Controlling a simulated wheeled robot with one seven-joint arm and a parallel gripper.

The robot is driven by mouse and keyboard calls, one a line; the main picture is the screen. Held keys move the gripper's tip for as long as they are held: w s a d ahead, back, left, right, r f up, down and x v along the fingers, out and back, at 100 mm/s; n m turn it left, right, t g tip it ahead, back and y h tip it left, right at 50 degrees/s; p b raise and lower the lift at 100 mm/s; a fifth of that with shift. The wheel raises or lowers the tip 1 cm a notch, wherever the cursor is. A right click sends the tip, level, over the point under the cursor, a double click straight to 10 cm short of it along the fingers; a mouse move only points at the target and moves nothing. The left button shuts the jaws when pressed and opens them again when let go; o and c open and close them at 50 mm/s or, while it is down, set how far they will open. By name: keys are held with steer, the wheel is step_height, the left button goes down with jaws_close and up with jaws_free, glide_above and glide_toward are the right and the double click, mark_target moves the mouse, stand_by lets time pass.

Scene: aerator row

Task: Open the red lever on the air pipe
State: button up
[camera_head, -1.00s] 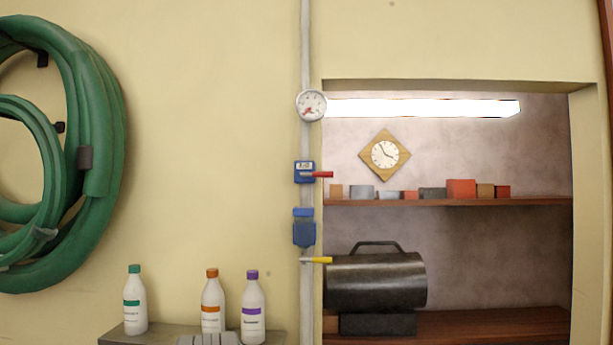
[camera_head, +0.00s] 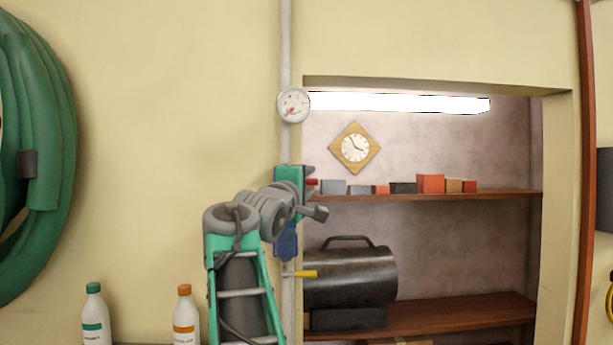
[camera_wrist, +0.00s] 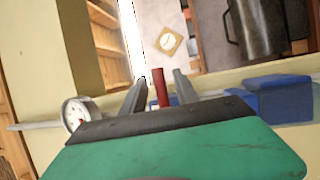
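The red lever (camera_wrist: 160,88) shows in the wrist view, standing between the two grey fingers of my gripper (camera_wrist: 160,76) with a gap on each side. My gripper is open around it, and I see no contact. In the head view only a bit of the red lever (camera_head: 313,182) shows between the fingers of my gripper (camera_head: 310,184). Before, it pointed sideways to the right from its blue valve body, now hidden behind my gripper. The grey air pipe (camera_head: 286,50) runs vertically on the wall.
A round gauge (camera_head: 293,105) sits above on the pipe and shows in the wrist view (camera_wrist: 76,113). Below are a blue unit (camera_head: 286,243) and a yellow lever (camera_head: 303,274). An alcove to the right holds a shelf (camera_head: 420,196) with small boxes and a dark cylinder (camera_head: 350,275).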

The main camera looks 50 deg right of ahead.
steer(key=shift+c, duration=0.4)
jaws_close()
steer(key=shift+f, duration=0.1)
stand_by(0.9)
